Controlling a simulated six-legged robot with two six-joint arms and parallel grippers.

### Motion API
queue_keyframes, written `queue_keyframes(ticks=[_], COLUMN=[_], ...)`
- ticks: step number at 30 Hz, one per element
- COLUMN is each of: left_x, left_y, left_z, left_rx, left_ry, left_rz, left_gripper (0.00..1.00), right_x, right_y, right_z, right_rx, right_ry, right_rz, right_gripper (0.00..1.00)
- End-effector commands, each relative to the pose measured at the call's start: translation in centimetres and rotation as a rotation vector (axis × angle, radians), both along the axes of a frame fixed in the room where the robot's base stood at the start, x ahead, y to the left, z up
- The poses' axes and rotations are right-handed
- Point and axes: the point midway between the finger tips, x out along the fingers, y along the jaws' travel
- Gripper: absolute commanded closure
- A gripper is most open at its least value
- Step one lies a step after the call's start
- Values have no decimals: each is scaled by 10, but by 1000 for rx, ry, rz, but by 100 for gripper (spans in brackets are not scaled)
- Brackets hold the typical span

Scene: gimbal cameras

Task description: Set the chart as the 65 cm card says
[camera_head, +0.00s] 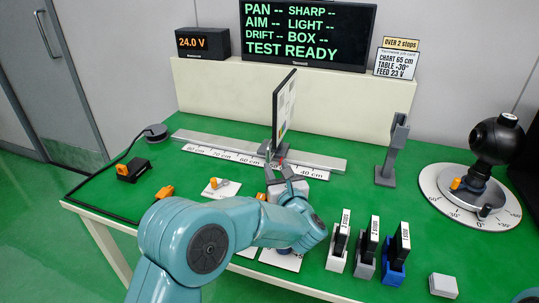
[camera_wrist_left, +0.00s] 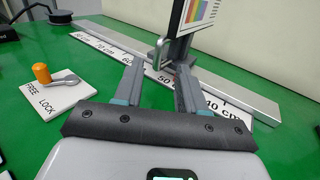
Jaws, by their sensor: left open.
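The chart (camera_head: 285,105) stands upright on a carriage on the grey rail (camera_head: 325,161); it also shows in the left wrist view (camera_wrist_left: 200,10). A red pointer (camera_head: 281,160) sits between the 60 and 40 cm marks of the scale (camera_head: 215,155), near 50. My left gripper (camera_head: 284,170) is open, its fingers just in front of the carriage base; in the left wrist view its fingers (camera_wrist_left: 157,70) are apart, with nothing clearly held. Whether they touch the carriage cannot be told. The card (camera_head: 396,64) reads chart 65 cm, table -30°, feed 23 V. My right gripper is not in view.
A FREE/LOCK plate (camera_wrist_left: 55,98) with an orange-knobbed lever lies left of my gripper. The screen (camera_head: 305,35) reads TEST READY; the supply display (camera_head: 202,42) reads 24.0 V. Several filter holders (camera_head: 368,250) and a round turntable (camera_head: 465,197) stand right. A grey post (camera_head: 393,150) stands behind.

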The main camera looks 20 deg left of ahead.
Motion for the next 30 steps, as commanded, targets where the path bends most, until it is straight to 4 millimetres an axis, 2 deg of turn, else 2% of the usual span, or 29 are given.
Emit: queue_keyframes(ticks=[3,9,13,21,22,25,26,30], left_x=[23,51,59,63,63,62,62,62], left_y=[16,33,39,40,40,40,40,40], left_z=[0,0,0,0,0,0,0,-1], left_rx=[0,0,1,2,2,2,1,1], left_ry=[1,0,2,1,1,1,1,1], left_rz=[4,1,0,0,0,0,0,0], left_gripper=[60,60,60,60,63,96,100,100], right_x=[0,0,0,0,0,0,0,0], right_y=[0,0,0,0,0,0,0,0], right_z=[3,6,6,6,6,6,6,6], right_rx=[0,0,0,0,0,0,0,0], right_ry=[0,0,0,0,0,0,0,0], right_rz=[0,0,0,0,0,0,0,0], right_gripper=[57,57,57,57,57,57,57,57])
